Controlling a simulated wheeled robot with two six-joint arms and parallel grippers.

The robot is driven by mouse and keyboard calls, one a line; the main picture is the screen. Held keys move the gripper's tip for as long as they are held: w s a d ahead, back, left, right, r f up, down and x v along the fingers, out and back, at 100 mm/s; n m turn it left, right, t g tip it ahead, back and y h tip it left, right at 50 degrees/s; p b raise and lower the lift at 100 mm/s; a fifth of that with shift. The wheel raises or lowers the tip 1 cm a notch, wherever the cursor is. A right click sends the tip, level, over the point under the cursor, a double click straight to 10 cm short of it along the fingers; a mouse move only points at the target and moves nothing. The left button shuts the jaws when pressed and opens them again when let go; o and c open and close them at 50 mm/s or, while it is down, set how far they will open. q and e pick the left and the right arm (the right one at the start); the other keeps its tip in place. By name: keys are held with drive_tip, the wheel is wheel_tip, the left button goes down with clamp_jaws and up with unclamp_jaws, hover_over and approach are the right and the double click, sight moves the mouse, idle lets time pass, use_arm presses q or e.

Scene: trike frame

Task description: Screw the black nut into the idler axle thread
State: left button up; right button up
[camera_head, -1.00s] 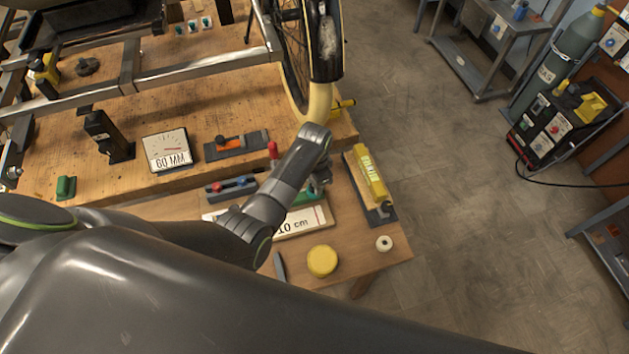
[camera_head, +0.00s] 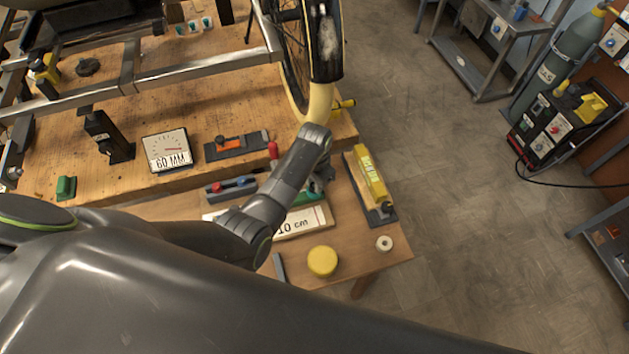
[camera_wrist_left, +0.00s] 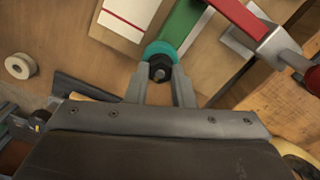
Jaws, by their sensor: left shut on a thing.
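My left gripper (camera_wrist_left: 160,75) is shut on a small dark hexagonal piece that looks like the black nut (camera_wrist_left: 159,73), seen between its fingertips in the left wrist view. A teal round piece (camera_wrist_left: 160,48) shows right behind the nut; I cannot tell whether they touch. In the head view the left gripper (camera_head: 321,184) is low over the front table, partly hidden by its own wrist, and the nut cannot be made out. The trike frame (camera_head: 150,77) stands on the wooden bench. I cannot pick out the idler axle thread. My right gripper is not in view.
Under the left gripper lies a white board (camera_head: 300,222) marked 10 cm. A yellow block tool (camera_head: 371,178), a yellow round tin (camera_head: 322,261) and a white ring (camera_head: 384,243) are nearby. The trike wheel (camera_head: 318,101) overhangs the bench edge.

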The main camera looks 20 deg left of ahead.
use_arm(q)
drive_tip(key=m, duration=0.5)
drive_tip(key=shift+m, duration=0.3)
drive_tip(key=o, duration=0.4)
drive_tip(key=shift+m, duration=0.3)
drive_tip(key=o, duration=0.4)
drive_tip(key=shift+o, duration=0.2)
wheel_tip(320, 180, up, 12)
